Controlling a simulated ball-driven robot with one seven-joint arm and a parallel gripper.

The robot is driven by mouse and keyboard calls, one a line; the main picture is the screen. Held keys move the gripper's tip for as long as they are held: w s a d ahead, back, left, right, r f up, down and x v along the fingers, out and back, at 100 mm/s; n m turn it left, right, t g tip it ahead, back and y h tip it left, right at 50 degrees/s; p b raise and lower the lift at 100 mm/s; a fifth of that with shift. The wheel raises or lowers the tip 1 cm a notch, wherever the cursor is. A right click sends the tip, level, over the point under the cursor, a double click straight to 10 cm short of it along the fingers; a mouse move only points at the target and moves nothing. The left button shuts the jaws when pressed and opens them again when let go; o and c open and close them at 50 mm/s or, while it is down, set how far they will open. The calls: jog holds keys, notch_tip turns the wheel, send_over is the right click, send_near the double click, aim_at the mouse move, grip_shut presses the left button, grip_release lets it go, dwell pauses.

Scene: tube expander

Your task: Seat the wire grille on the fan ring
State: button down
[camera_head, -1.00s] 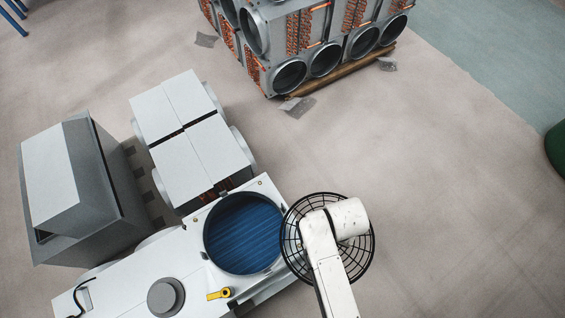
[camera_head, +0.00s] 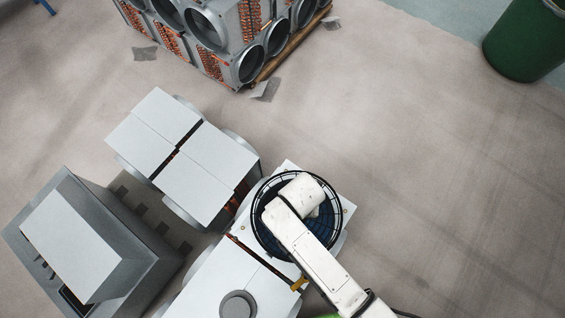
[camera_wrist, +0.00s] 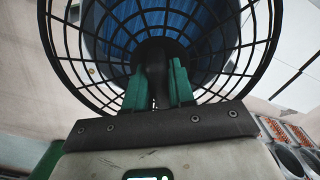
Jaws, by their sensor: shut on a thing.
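The black wire grille (camera_head: 256,205) is over the round fan ring with the blue inside in the head view, and my arm covers much of both. In the wrist view the grille (camera_wrist: 95,45) fills the upper part, and the fan ring's blue inside (camera_wrist: 165,22) shows through its wires. My gripper (camera_wrist: 158,85) has green fingers shut on the grille's dark centre hub. The grille's rim looks offset from the ring in the wrist view. I cannot tell whether the grille touches the ring or hangs above it.
A yellow lever (camera_head: 299,284) and a round grey cap (camera_head: 238,305) sit on the white unit near the ring. White boxes (camera_head: 175,150) and a grey housing (camera_head: 90,240) stand to the left. Stacked ducts (camera_head: 225,35) are at the back. A green bin (camera_head: 522,45) stands far right. Floor to the right is clear.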

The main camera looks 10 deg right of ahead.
jog(key=shift+a, duration=0.1)
dwell(0.3)
jog(key=shift+f+b, duration=1.2)
jog(key=shift+f, duration=0.75)
jog(key=shift+p, duration=0.5)
jog(key=shift+f+b, duration=0.75)
jog(key=shift+f, duration=0.75)
dwell(2.6)
dwell(0.6)
jog(key=c, duration=0.9)
grip_release()
